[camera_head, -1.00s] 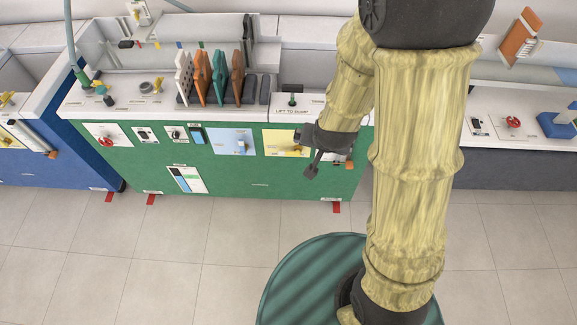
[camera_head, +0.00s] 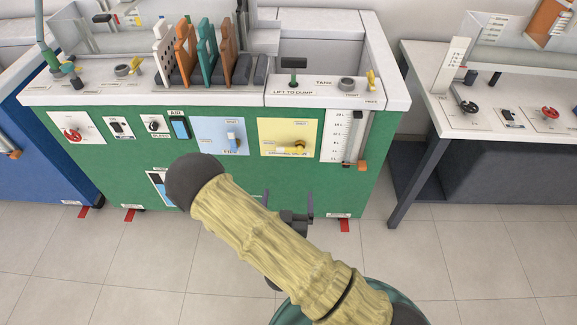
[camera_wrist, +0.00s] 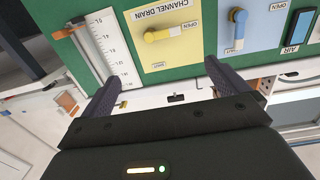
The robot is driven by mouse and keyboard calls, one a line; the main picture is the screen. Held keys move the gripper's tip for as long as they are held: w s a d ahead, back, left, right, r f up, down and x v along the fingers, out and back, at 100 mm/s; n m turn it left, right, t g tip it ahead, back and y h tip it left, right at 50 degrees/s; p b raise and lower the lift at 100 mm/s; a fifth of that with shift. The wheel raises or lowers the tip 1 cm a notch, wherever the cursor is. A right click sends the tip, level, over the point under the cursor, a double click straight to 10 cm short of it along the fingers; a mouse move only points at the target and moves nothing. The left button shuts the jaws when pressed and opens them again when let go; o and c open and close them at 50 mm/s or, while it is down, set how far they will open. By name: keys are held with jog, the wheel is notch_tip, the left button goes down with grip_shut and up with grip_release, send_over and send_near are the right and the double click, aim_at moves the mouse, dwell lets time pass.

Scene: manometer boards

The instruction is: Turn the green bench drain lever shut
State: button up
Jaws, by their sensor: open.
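The drain lever (camera_head: 298,147) is a yellow handle on a yellow panel (camera_head: 272,130) on the front of the green bench (camera_head: 120,160). It lies roughly level. My gripper (camera_head: 288,199) is open and empty, below the panel and in front of the bench. In the wrist view the lever lies beyond and between the fingertips of my gripper (camera_wrist: 160,72), not touched.
A blue panel with a blue lever (camera_head: 232,143) is left of the yellow panel. A white scale (camera_head: 345,135) with an orange tab stands close to its right. A red knob (camera_head: 72,134) is farther left. Another bench (camera_head: 480,115) stands right, past a gap. The floor in front is clear.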

aim_at(289, 149)
jog(key=shift+s+a+f+y, duration=0.1)
jog(key=shift+s+a+y, duration=0.15)
jog(key=shift+y, duration=0.05)
jog(key=w, duration=0.5)
jog(key=w+b, duration=0.1)
jog(key=w, duration=1.1)
jog(key=shift+w+d, duration=0.25)
jog(key=shift+d, duration=0.1)
jog(key=c, duration=1.4)
